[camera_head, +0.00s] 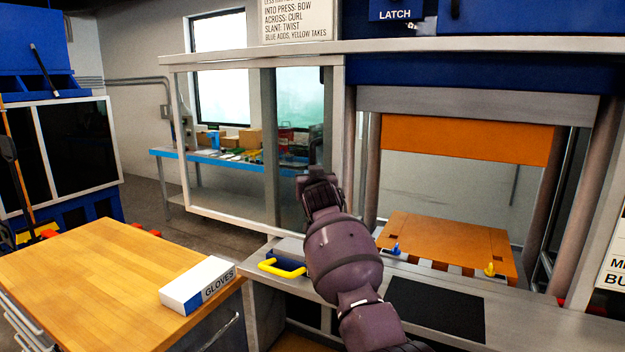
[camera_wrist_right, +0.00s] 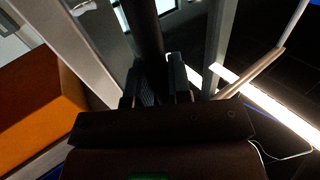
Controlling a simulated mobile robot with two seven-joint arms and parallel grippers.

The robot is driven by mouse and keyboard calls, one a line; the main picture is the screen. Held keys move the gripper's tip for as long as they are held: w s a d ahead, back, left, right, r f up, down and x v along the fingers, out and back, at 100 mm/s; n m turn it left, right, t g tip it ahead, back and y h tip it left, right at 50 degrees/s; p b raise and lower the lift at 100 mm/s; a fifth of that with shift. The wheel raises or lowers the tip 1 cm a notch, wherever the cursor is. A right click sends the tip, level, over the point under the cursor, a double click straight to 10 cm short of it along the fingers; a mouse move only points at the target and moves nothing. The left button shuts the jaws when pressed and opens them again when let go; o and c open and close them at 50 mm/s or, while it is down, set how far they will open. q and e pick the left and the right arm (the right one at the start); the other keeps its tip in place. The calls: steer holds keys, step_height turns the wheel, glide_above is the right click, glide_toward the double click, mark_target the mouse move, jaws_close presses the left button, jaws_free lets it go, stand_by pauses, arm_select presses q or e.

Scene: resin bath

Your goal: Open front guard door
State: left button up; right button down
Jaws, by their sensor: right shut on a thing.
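The front guard door is a clear panel in a pale metal frame (camera_head: 230,220), left of the press opening in the head view. The opening in front of the orange platen (camera_head: 465,140) looks uncovered. A dark upright handle bar (camera_head: 328,120) runs along the door's right side; it also shows in the right wrist view (camera_wrist_right: 148,35). My right gripper (camera_head: 318,180) is shut on this handle, with its fingers (camera_wrist_right: 155,88) on both sides of the bar. The lower part of the handle is hidden behind my gripper and wrist. My left gripper is not in view.
A wooden bench (camera_head: 85,285) with a gloves box (camera_head: 198,286) stands at the lower left. A yellow handle (camera_head: 282,268) juts out near the press ledge. Inside the press lies an orange plate (camera_head: 445,238). A blue-edged table (camera_head: 225,165) stands behind the door.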

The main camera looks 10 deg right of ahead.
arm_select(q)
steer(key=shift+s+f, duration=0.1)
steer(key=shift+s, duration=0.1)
arm_select(e)
steer(key=c, duration=1.1)
jaws_free()
steer(key=shift+o, duration=0.2)
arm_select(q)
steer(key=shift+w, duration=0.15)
arm_select(e)
steer(key=shift+s, duration=0.1)
